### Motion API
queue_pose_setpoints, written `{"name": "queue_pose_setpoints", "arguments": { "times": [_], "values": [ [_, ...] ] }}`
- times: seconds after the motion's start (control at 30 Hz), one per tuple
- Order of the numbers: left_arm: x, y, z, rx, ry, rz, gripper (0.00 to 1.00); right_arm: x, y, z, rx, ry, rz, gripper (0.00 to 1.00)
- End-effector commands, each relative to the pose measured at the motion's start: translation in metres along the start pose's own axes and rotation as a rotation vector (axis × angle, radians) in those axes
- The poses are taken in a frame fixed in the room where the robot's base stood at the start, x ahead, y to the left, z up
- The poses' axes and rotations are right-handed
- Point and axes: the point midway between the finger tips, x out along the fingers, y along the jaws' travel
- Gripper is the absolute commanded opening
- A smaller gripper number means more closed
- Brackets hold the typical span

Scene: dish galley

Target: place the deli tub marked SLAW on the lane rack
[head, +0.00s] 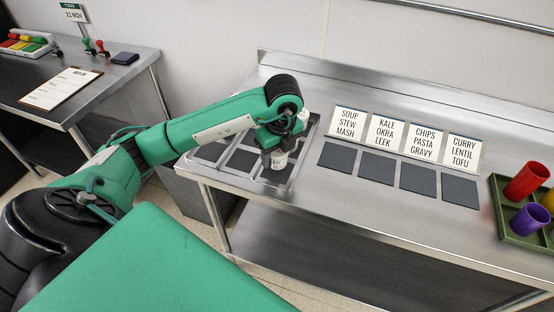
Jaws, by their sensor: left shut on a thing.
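My left gripper (277,150) is shut on a small white tub (279,163) with dark lettering. The lettering is too small and too covered to read in full. The gripper points down and hides the tub's upper part. The tub is over the right part of the lane rack (301,158), a metal frame with dark pads at the left end of the steel counter. I cannot tell whether the tub's base touches the rack. My arm hides part of the rack's far side. My right gripper is out of view.
Four dark square pads (377,168) lie right of the rack, with white word cards (391,135) behind them. A green tray (518,238) with colored cups (527,181) stands at the right. A side table (122,75) at the left holds a clipboard (60,88). The counter's front strip is clear.

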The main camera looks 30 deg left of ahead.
Motion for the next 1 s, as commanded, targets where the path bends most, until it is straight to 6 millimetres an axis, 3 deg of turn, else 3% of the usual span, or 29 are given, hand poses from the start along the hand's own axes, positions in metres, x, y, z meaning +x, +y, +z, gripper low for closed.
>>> {"name": "queue_pose_setpoints", "arguments": {
  "times": [0.2, 0.57, 0.6, 0.7, 1.0],
  "values": [
    [0.027, 0.000, -0.004, 0.001, 0.001, 0.002, 0.29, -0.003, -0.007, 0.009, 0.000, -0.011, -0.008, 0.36],
    [0.032, 0.000, -0.004, 0.001, 0.000, 0.000, 0.29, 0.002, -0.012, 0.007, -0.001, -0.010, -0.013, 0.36],
    [0.031, 0.000, -0.004, 0.001, 0.000, 0.000, 0.57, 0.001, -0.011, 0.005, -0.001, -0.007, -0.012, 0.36],
    [0.031, 0.000, -0.004, 0.001, 0.000, 0.000, 0.75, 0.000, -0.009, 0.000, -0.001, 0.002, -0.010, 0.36],
    [0.029, 0.000, -0.004, 0.000, 0.000, 0.000, 0.75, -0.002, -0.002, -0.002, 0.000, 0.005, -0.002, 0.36]
  ]
}}
